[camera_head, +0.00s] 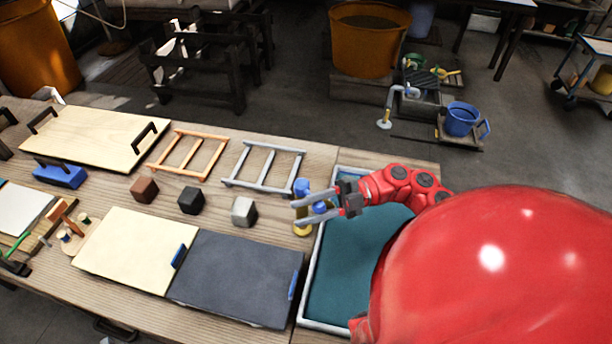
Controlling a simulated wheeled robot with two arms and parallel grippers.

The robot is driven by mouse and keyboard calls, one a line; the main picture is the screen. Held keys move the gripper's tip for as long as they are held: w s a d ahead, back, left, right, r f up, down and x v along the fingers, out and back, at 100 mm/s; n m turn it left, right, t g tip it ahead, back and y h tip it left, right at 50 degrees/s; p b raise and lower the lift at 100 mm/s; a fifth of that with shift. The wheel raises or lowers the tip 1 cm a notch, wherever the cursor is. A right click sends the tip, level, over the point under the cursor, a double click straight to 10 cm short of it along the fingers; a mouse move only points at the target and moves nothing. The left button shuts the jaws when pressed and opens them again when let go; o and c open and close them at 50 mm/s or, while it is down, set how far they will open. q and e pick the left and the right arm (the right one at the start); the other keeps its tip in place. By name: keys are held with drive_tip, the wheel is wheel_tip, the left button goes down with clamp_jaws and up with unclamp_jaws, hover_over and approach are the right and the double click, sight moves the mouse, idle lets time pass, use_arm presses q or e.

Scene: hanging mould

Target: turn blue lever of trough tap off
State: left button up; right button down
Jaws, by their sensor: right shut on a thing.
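The tap has a yellow body (302,230) and blue parts, and stands at the left rim of the trough (313,262), which has a pale rim and a teal inside. One blue part (302,187) shows just above my fingers. My right gripper (294,212) reaches in from the right, its two grey fingers on either side of a second blue part, the blue lever (320,207), and is shut on it. The fingers partly cover the tap, so the lever's exact angle is hard to tell. My left gripper is not in view.
A dark grey board (235,278) and a pale board (137,248) lie left of the trough. Small blocks, including a grey one (244,211), and two frames (264,167) lie behind them. My red arm hides the trough's right side.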

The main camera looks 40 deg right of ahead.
drive_tip(key=c, duration=0.5)
unclamp_jaws()
drive_tip(key=shift+r, duration=0.25)
drive_tip(key=s+a+r, duration=0.2)
drive_tip(key=s+a, duration=0.2)
drive_tip(key=s, duration=0.3)
drive_tip(key=s+a+r, duration=0.2)
drive_tip(key=s+a, duration=0.2)
drive_tip(key=s, duration=0.2)
drive_tip(key=shift+s+a+r, duration=0.15)
drive_tip(key=shift+s+r, duration=0.1)
drive_tip(key=shift+s, duration=0.1)
